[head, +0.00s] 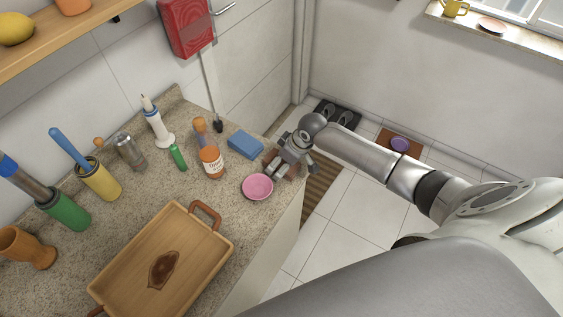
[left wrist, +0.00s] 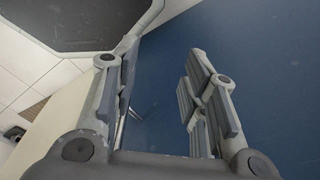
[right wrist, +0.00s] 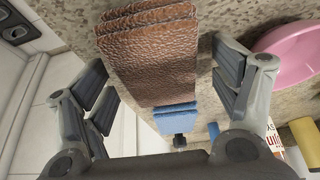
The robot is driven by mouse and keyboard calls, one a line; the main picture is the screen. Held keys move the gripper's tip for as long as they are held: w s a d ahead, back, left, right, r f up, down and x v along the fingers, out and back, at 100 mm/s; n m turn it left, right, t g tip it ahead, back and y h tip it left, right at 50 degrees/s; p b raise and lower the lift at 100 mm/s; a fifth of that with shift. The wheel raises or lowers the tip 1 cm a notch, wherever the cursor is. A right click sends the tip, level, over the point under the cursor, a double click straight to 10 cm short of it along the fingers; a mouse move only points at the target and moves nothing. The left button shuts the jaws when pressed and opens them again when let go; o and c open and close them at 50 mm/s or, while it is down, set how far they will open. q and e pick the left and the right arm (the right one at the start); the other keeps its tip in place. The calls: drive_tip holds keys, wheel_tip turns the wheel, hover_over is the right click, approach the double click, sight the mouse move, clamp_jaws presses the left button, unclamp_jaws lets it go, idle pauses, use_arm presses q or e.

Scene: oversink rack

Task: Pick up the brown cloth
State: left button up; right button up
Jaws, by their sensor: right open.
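The brown cloth (right wrist: 150,60) looks folded in layers and lies on the speckled counter in the right wrist view. In the head view it is mostly hidden beneath my right gripper (head: 287,168), with reddish-brown bits showing around the fingers. My right gripper is open, and in the right wrist view its fingers (right wrist: 160,80) stand apart on either side of the cloth, not closed on it. My left gripper (left wrist: 158,85) is open and empty in front of a plain blue surface; it is not seen in the head view.
A pink bowl (head: 257,187) stands close beside the right gripper. A wooden tray (head: 190,222) lies nearer. The counter (head: 262,222) ends just right of the bowl, with tiled floor below.

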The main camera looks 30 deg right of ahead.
sight(283, 162)
drive_tip(key=c, duration=1)
drive_tip(key=shift+r, duration=0.15)
drive_tip(key=shift+r, duration=0.25)
wheel_tip(283, 162, up, 2)
drive_tip(key=shift+r+b, duration=0.1)
drive_tip(key=shift+b, duration=0.25)
drive_tip(key=s+a+r+b, duration=0.3)
drive_tip(key=s+a+r, duration=0.6)
drive_tip(key=s+r, duration=0.1)
drive_tip(key=shift+s+b, duration=0.4)
